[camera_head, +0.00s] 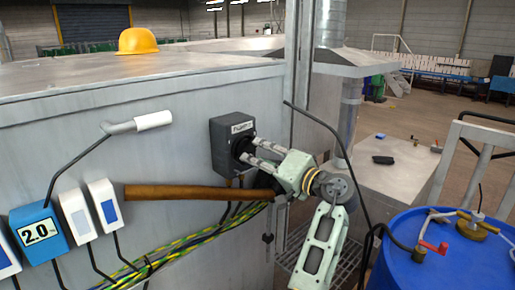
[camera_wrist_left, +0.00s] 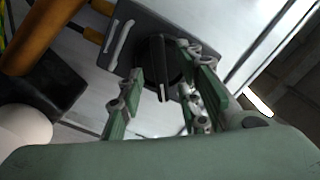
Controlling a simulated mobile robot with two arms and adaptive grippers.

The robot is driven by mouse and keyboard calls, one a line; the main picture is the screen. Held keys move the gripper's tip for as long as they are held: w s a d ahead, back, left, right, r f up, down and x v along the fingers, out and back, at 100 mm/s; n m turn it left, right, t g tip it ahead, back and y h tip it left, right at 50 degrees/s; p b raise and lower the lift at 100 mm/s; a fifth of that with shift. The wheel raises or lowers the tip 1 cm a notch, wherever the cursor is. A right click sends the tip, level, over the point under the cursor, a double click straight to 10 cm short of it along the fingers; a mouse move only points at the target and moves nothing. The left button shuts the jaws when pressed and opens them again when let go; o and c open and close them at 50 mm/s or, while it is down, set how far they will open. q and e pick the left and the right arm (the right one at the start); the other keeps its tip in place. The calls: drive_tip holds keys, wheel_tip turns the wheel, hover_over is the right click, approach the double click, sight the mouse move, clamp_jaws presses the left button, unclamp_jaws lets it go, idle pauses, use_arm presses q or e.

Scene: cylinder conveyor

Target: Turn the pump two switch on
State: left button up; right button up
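The pump switch is a dark grey box (camera_head: 228,130) with a white label, mounted on the metal cabinet wall; the label is too small to read surely. Its black rotary knob is partly hidden by my fingers in the head view. In the left wrist view the knob (camera_wrist_left: 160,68) stands out from the box (camera_wrist_left: 118,38), its handle between my two fingers. My left gripper (camera_head: 251,152) is open, with its fingertips at the knob, one on each side. Gaps show between the fingers and the handle. My right gripper is not in view.
A brown wooden-looking bar (camera_head: 190,192) runs along the wall just below the switch, with green-yellow cables (camera_head: 190,240) under it. A white-ended lever (camera_head: 153,121) juts out at left. A blue drum (camera_head: 440,255) stands at right. A yellow helmet (camera_head: 138,41) lies on top.

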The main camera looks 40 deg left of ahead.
sight(249, 151)
use_arm(q)
drive_tip(key=shift+w+a+r+p, duration=0.15)
drive_tip(key=shift+a+p, duration=0.2)
drive_tip(key=shift+a, duration=0.9)
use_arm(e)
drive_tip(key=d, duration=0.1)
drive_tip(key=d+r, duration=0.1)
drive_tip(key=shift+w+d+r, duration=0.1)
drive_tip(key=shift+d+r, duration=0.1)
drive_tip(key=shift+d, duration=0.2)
use_arm(q)
drive_tip(key=shift+c, duration=0.5)
drive_tip(key=c, duration=0.4)
clamp_jaws()
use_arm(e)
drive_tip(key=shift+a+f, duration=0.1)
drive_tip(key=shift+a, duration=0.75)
